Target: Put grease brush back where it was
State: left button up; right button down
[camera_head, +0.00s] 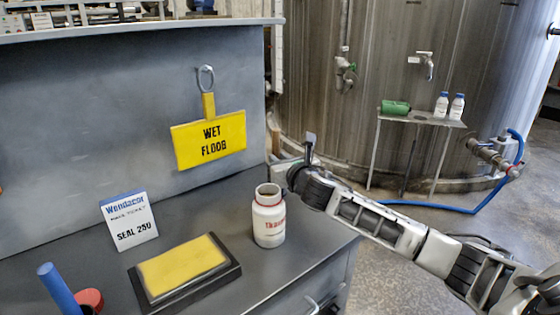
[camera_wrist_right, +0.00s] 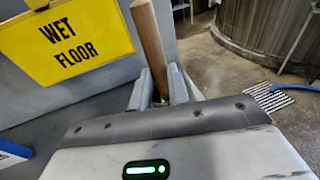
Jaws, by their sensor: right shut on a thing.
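My right gripper (camera_head: 285,173) reaches in from the right, just above and behind the white jar. In the right wrist view its fingers (camera_wrist_right: 160,88) are shut on a brown wooden handle (camera_wrist_right: 148,42), which I take to be the grease brush. The handle stands up and leans a little left; the brush's lower end is hidden behind the gripper body. The white jar (camera_head: 269,222) with red lettering stands open-topped and upright on the grey bench, apart from the brush as far as I can tell. My left gripper is not in view.
A yellow pad in a black tray (camera_head: 232,272), a SEAL 250 card (camera_head: 130,222), a blue cylinder (camera_head: 62,288) and a red round thing (camera_head: 90,298) are on the bench (camera_head: 200,217). A yellow WET FLOOR sign (camera_head: 210,141) hangs behind. A steel tank (camera_head: 400,90) stands beyond.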

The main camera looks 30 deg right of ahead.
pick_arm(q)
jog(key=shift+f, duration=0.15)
pick_arm(e)
jog(key=shift+f, duration=0.25)
jog(key=c, duration=1.3)
grip_release()
jog(key=shift+o, duration=0.2)
notch_tip(320, 180, up, 3)
jog(key=shift+r+p, duration=0.1)
jog(key=shift+p, duration=0.2)
pick_arm(q)
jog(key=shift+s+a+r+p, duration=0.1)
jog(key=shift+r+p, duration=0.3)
jog(key=shift+p, duration=0.05)
pick_arm(e)
jog(key=s+a+r, duration=0.7)
jog(key=s+r, duration=0.2)
jog(key=s, duration=0.3)
jog(key=shift+a+r, duration=0.25)
jog(key=shift+r, duration=0.15)
